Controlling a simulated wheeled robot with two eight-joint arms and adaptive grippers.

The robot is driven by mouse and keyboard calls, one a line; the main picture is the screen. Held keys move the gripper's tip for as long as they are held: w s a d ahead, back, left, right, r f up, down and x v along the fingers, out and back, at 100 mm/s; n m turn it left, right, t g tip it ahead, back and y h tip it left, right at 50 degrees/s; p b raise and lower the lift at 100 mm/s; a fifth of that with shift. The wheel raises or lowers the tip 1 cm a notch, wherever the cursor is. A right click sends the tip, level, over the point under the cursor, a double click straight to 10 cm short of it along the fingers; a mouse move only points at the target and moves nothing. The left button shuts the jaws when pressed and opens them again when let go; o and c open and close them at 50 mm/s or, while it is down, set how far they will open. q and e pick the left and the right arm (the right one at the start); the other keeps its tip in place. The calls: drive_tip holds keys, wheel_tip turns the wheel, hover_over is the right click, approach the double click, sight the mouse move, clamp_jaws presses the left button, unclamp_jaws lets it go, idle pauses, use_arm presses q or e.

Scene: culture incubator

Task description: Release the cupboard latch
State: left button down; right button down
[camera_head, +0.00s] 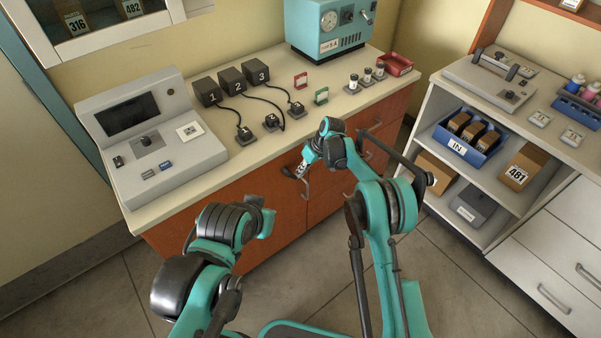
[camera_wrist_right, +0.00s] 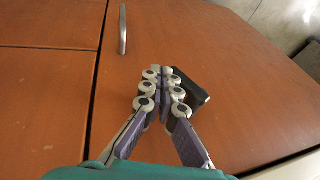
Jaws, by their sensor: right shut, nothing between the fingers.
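The reddish-brown cupboard front (camera_head: 213,227) is below the counter and fills most of the right wrist view (camera_wrist_right: 240,80). A dark latch-like block (camera_wrist_right: 192,92) is on a door, partly hidden behind my right fingers. My right gripper (camera_wrist_right: 164,78) is shut and empty, its tips in front of the block's left part; whether they touch it I cannot tell. In the head view my right gripper (camera_head: 301,171) is close to the cupboard front. My left arm bends at the lower left, and its fingers do not show.
A silver handle (camera_wrist_right: 122,30) stands out from the cupboard door in the right wrist view. The counter (camera_head: 262,145) above holds a grey console (camera_head: 150,140) and several small devices. White shelving (camera_head: 440,112) stands at the right. Bare tiled floor (camera_head: 460,290) lies in front of it.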

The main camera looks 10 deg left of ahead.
use_arm(q)
drive_tip(key=shift+f, duration=0.2)
use_arm(e)
drive_tip(key=shift+s+a+f, duration=0.1)
drive_tip(key=shift+a+f, duration=0.05)
drive_tip(key=shift+f, duration=0.3)
drive_tip(key=shift+s+f, duration=0.1)
drive_tip(key=shift+f, duration=0.1)
drive_tip(key=shift+r, duration=0.15)
idle(1.1)
use_arm(q)
drive_tip(key=shift+r, duration=0.25)
use_arm(e)
drive_tip(key=shift+r, duration=0.7)
